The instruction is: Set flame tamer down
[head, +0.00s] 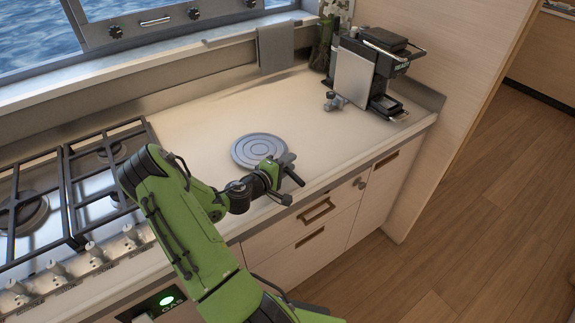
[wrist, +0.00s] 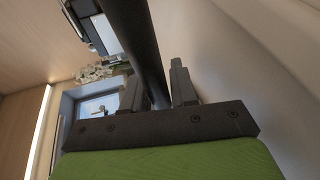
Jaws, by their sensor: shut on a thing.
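The flame tamer (head: 255,150) is a flat, round grey disc with concentric rings. In the head view it lies level at the counter, left of my gripper (head: 279,167). I cannot tell whether it touches the surface or hangs just above it. My gripper is shut on its dark handle, which pokes out toward the counter's front edge. In the wrist view the handle (wrist: 143,42) runs as a dark bar between my two fingers (wrist: 158,85). The disc itself cannot be made out there.
The pale counter (head: 200,130) is clear around the disc. A gas hob (head: 75,190) with black grates is at left. A coffee machine (head: 368,72) stands at the back right, beside a plant. A grey towel (head: 276,48) hangs at the back. Drawers lie below the front edge.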

